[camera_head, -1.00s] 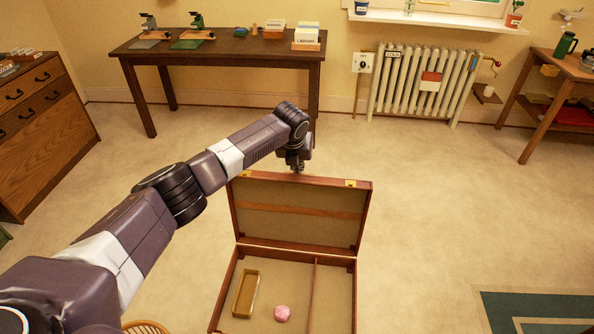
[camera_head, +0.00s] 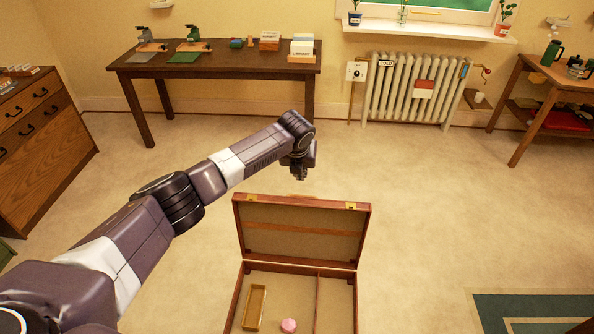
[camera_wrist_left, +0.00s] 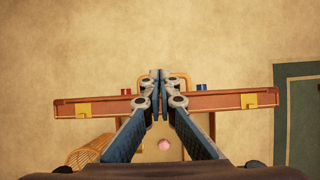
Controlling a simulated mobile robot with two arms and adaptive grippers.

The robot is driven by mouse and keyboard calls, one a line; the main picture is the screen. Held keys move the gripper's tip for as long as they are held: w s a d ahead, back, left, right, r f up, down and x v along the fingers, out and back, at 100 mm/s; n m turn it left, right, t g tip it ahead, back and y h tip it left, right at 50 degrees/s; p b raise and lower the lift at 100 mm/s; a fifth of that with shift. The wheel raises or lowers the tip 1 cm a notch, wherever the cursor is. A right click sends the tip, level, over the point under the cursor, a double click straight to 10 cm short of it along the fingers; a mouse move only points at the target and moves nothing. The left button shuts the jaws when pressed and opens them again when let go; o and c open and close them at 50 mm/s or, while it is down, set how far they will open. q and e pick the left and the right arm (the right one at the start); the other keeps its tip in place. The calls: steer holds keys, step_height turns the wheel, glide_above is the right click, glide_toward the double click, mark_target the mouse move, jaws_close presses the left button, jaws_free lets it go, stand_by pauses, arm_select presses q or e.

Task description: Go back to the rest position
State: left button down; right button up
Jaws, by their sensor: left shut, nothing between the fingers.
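My left arm reaches in from the left in the head view. Its gripper (camera_head: 299,172) points down, just beyond the raised lid of an open wooden case (camera_head: 301,268). In the left wrist view the two fingers of the left gripper (camera_wrist_left: 158,76) meet at their tips, shut and empty. The case lid's edge (camera_wrist_left: 230,101) lies below them there. The case holds a small wooden tray (camera_head: 255,307) and a pink object (camera_head: 289,325); the pink object also shows in the left wrist view (camera_wrist_left: 164,145). My right gripper is not in view.
A dark wooden table (camera_head: 215,68) with two microscope-like instruments and card boxes stands at the back wall. A radiator (camera_head: 412,90) is to its right. A drawer cabinet (camera_head: 40,115) stands left, a side table (camera_head: 560,75) right. A green-bordered rug (camera_head: 535,310) lies lower right. Open carpet lies between.

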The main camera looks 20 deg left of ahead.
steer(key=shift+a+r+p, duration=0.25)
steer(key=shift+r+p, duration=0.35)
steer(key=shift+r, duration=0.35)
